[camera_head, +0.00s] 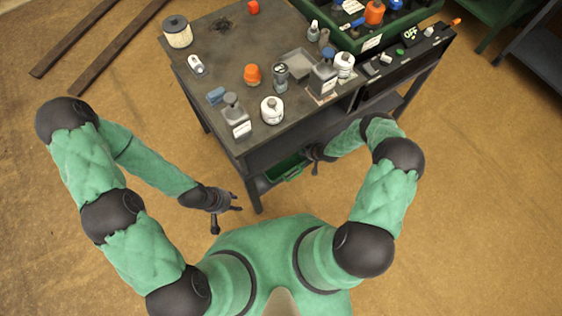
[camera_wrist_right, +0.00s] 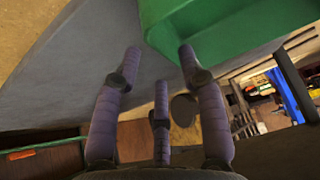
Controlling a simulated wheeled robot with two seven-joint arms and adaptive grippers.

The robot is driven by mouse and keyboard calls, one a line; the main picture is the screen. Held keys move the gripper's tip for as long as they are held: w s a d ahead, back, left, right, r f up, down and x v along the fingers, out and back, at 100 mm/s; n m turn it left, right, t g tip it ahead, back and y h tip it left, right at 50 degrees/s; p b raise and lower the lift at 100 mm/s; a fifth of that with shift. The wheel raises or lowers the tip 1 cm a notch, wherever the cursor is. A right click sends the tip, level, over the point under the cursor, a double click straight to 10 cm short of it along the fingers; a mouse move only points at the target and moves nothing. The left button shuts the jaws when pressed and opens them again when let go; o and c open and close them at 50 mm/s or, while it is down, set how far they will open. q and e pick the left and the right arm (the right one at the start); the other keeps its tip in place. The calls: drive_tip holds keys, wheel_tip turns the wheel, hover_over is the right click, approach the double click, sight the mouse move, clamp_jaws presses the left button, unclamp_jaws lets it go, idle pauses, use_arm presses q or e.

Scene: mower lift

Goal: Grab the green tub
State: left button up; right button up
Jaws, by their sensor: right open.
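The green tub (camera_head: 288,170) sits on the low shelf under the dark workbench. Only its near end with a handle shows in the head view, and the tabletop hides the rest. In the right wrist view the tub (camera_wrist_right: 225,28) fills the upper right, just beyond the fingertips. My right gripper (camera_wrist_right: 160,60) is open and empty, its fingers apart from the tub with one fingertip close to its edge. In the head view my right gripper (camera_head: 316,161) is right of the tub's handle. My left gripper (camera_head: 230,216) is open and empty, left of the bench's front leg.
The workbench top (camera_head: 225,65) carries several bottles, cans and an orange-capped jar (camera_head: 253,75). A green crate (camera_head: 400,18) with bottles stands at its back right. The bench's front leg (camera_head: 250,190) stands between my grippers. Open floor (camera_head: 480,200) lies to the right.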

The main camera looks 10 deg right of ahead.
sight(302, 151)
drive_tip(key=shift+b+x, duration=0.3)
drive_tip(key=shift+x, duration=0.75)
drive_tip(key=b+x, duration=0.2)
drive_tip(key=x, duration=0.1)
drive_tip(key=b+x, duration=0.1)
drive_tip(key=shift+s+a+f, duration=0.15)
drive_tip(key=shift+f, duration=0.15)
drive_tip(key=shift+w+a+f, duration=0.1)
drive_tip(key=shift+w+f, duration=0.2)
drive_tip(key=shift+w, duration=0.05)
drive_tip(key=shift+r, duration=0.1)
clamp_jaws()
